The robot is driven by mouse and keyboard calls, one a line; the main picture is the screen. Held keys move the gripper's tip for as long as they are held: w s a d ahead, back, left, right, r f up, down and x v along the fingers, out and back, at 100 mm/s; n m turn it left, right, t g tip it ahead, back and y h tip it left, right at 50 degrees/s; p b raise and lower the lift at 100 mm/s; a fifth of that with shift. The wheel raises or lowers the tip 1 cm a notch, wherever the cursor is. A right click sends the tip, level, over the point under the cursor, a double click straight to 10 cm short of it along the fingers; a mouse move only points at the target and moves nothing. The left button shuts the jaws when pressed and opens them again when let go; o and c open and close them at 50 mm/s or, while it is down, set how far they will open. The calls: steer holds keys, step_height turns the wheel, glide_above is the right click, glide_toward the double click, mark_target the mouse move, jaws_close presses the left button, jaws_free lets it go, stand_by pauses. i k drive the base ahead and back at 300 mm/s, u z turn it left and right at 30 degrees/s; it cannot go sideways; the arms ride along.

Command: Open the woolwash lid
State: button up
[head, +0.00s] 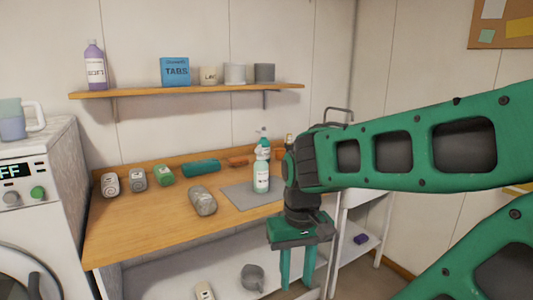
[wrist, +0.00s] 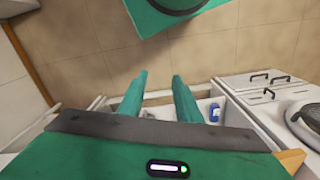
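A purple bottle (head: 94,66) stands on the wall shelf. The labels are too small to read, so I cannot tell which bottle is the woolwash. The lid area of the pale bottle is small, and I cannot tell its state. My gripper (head: 297,280) points down in front of the worktop's right end, right of and nearer than the pale bottle. Its two green fingers are apart and empty, also in the wrist view (wrist: 159,77).
Several rolled items and a grey roll (head: 202,200) lie on the worktop (head: 135,225). A blue box (head: 175,71) and pots share the wall shelf (head: 200,90). A washing machine (head: 35,200) stands left. A blue item (wrist: 215,112) shows in the wrist view.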

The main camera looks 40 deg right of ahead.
mark_target(259, 150)
steer(key=k, duration=1.05)
steer(key=z, duration=0.4)
steer(key=i, duration=1.95)
steer(key=u, duration=0.4)
